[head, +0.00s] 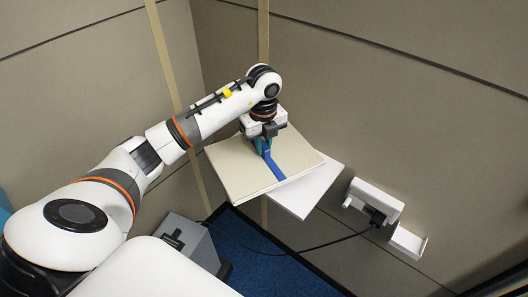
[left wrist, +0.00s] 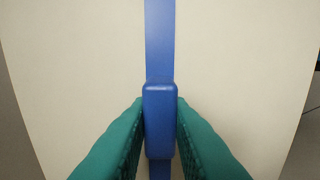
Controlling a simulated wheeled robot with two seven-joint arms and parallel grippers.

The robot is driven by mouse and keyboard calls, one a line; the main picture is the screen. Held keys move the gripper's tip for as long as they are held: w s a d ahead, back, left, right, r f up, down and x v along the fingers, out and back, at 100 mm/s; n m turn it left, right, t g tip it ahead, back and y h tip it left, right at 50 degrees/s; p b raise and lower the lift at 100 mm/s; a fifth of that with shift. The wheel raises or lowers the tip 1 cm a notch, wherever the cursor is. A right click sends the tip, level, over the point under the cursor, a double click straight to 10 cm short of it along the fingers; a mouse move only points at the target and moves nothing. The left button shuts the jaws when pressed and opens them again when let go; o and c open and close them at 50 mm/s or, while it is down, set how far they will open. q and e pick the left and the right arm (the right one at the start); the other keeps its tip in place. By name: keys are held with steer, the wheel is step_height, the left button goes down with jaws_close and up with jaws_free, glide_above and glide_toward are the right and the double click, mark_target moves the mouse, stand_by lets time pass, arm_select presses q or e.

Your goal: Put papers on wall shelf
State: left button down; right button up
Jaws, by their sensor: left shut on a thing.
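The papers (head: 240,172) are a flat cream bundle with a blue strap, held level or nearly so near the wall corner. My left gripper (head: 266,143) is above them, its teal fingers shut on the blue block on the strap. In the left wrist view the fingers (left wrist: 160,118) press on both sides of that block, and the papers (left wrist: 75,60) fill most of the picture. The white wall shelf (head: 308,190) shows partly below and right of the papers, which hide the rest. I cannot tell whether the papers touch the shelf. My right gripper is not in view.
A white wall fixture (head: 375,200) with a black plug and cable is right of the shelf, with a small white bracket (head: 408,242) beside it. A grey box (head: 198,243) stands at lower left. Blue floor (head: 255,255) shows below. Walls meet behind the gripper.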

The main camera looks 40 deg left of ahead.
mark_target(263, 158)
arm_select(q)
steer(key=shift+s+a+f, duration=0.1)
steer(key=shift+s+f, duration=0.05)
steer(key=shift+f, duration=0.6)
step_height(263, 158, down, 3)
steer(key=shift+f+p, duration=0.1)
steer(key=shift+p, duration=0.85)
steer(key=shift+w+f+p, duration=0.2)
steer(key=shift+p, duration=0.1)
steer(key=shift+f, duration=0.2)
steer(key=shift+f, duration=0.1)
steer(key=c, duration=1.3)
jaws_free()
steer(key=shift+c, duration=0.2)
